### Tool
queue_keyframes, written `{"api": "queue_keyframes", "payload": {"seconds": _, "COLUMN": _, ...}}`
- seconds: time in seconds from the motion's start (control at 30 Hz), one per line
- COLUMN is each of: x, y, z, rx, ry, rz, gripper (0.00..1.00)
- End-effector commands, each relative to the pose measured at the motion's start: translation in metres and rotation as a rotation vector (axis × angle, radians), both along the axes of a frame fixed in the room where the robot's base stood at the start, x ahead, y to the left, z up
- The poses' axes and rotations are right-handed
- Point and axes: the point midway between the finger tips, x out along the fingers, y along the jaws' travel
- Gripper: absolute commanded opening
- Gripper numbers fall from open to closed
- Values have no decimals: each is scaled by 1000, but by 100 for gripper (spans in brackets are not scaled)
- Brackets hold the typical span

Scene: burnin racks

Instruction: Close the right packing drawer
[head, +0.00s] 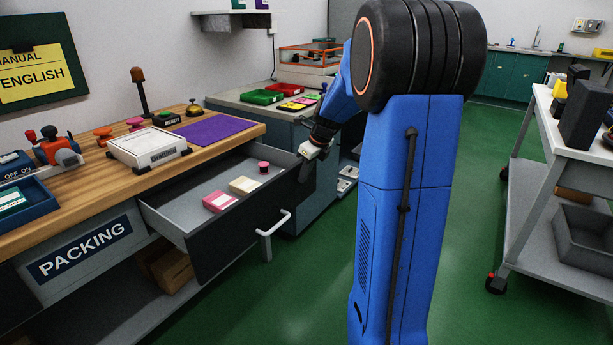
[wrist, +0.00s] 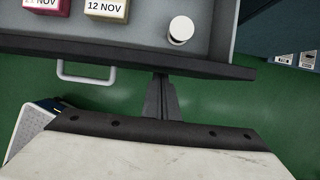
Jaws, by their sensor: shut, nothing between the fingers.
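The right packing drawer stands pulled out from the wooden packing bench, with its dark front panel (head: 240,228) and grey inside showing in the head view. Its front edge also crosses the wrist view (wrist: 110,57). A pale bar handle (head: 272,236) is on the front, left of my gripper in the wrist view (wrist: 86,79). My gripper (head: 304,172) is shut and empty at the right end of the drawer front. In the wrist view its fingertips (wrist: 161,80) are on the outer side of the front panel, at or very near it; I cannot tell whether they touch.
A grey cabinet (head: 292,130) with coloured trays stands right of the drawer. Green floor (head: 300,290) lies open before the drawer. A cart (head: 545,190) stands at the right.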

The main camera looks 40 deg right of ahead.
Motion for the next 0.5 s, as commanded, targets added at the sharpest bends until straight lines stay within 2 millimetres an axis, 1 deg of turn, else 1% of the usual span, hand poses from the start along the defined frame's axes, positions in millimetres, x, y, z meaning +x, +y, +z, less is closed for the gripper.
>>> {"api": "queue_keyframes", "payload": {"seconds": 0.27, "x": 2, "y": 1, "z": 0, "rx": 0, "ry": 0, "rz": 0, "gripper": 0}}
{"api": "queue_keyframes", "payload": {"seconds": 0.37, "x": 8, "y": 3, "z": 0, "rx": 0, "ry": 1, "rz": 1, "gripper": 0}}
{"api": "queue_keyframes", "payload": {"seconds": 0.5, "x": 27, "y": 10, "z": 0, "rx": 0, "ry": 0, "rz": 3, "gripper": 0}}
